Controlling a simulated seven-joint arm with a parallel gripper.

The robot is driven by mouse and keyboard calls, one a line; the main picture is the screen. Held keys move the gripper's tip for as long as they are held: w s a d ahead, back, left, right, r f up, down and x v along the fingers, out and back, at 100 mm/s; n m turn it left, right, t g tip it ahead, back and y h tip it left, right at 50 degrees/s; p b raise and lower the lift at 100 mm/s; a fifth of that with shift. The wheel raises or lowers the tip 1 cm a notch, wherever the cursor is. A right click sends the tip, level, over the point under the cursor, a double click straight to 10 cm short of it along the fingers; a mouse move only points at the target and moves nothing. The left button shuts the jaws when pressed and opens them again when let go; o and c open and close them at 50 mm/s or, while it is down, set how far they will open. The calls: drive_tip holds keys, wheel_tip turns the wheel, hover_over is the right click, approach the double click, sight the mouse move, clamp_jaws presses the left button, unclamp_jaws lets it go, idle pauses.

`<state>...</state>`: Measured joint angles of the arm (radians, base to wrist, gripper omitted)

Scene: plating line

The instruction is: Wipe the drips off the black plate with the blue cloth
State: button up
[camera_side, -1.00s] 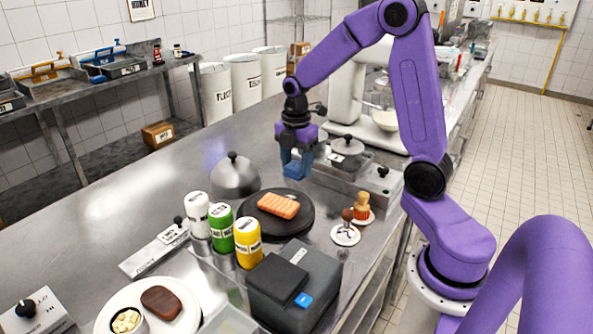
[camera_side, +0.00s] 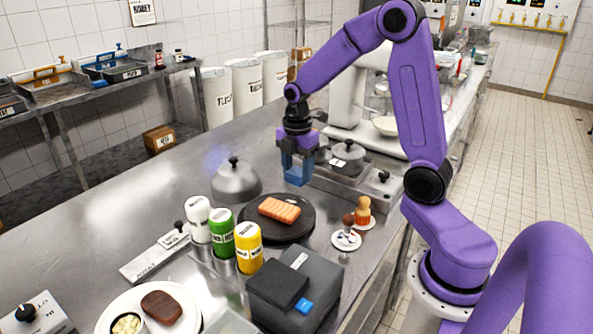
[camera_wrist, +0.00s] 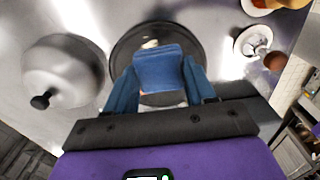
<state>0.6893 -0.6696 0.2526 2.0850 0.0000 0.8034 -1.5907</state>
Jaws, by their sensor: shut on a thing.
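The round black plate (camera_side: 302,232) lies on the steel counter with an orange salmon piece (camera_side: 279,209) on it. In the wrist view the plate (camera_wrist: 122,50) is below and ahead of my gripper, with a pale drip (camera_wrist: 150,44) near its upper part. My gripper (camera_side: 297,165) is shut on the folded blue cloth (camera_side: 298,176) and holds it in the air, beyond the plate's far edge in the side view. In the wrist view the cloth (camera_wrist: 160,70) sits between the two fingers and hides the plate's middle and most of the salmon.
A grey domed lid (camera_side: 236,182) stands left of the plate. White, green and yellow bottles (camera_side: 248,246) stand close in front. A dark grey box (camera_side: 296,285) is nearer the camera.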

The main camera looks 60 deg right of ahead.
drive_tip(key=shift+f, duration=3)
drive_tip(key=shift+w+f, duration=0.35)
drive_tip(key=shift+f, duration=0.2)
drive_tip(key=shift+c, duration=0.3)
drive_tip(key=shift+w+a+f, duration=0.1)
drive_tip(key=shift+w, duration=0.75)
drive_tip(key=shift+w+a+f, duration=0.1)
drive_tip(key=shift+w, duration=0.7)
drive_tip(key=shift+s+d, duration=0.2)
drive_tip(key=shift+s, duration=1.7)
drive_tip(key=shift+s+r, duration=0.15)
drive_tip(key=shift+r, duration=3.95)
